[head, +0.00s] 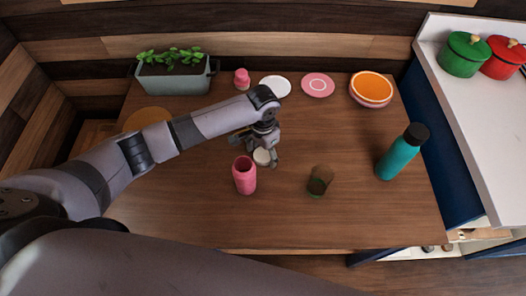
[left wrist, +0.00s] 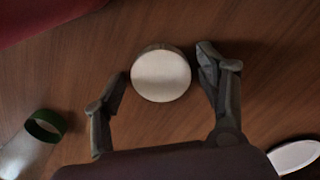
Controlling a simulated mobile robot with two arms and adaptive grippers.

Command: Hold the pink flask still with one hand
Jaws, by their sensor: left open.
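The pink flask (head: 244,178) stands upright on the wooden table with its mouth open at the top. My left gripper (head: 263,153) is just behind it and a little to its right. In the left wrist view the left gripper (left wrist: 161,90) is open, with its fingers on either side of a round white-topped thing (left wrist: 161,76), which also shows in the head view (head: 261,157). I cannot tell whether the fingers touch it. A dark red shape, likely the pink flask (left wrist: 40,15), fills the upper left corner there, outside the fingers. My right gripper is not in view.
A brownish-green cup (head: 320,182) and a teal bottle (head: 398,155) stand to the right. Behind are a planter (head: 175,80), a small pink container (head: 242,79), a white plate (head: 275,87), a pink plate (head: 318,85) and an orange bowl (head: 371,87). The table's front right is clear.

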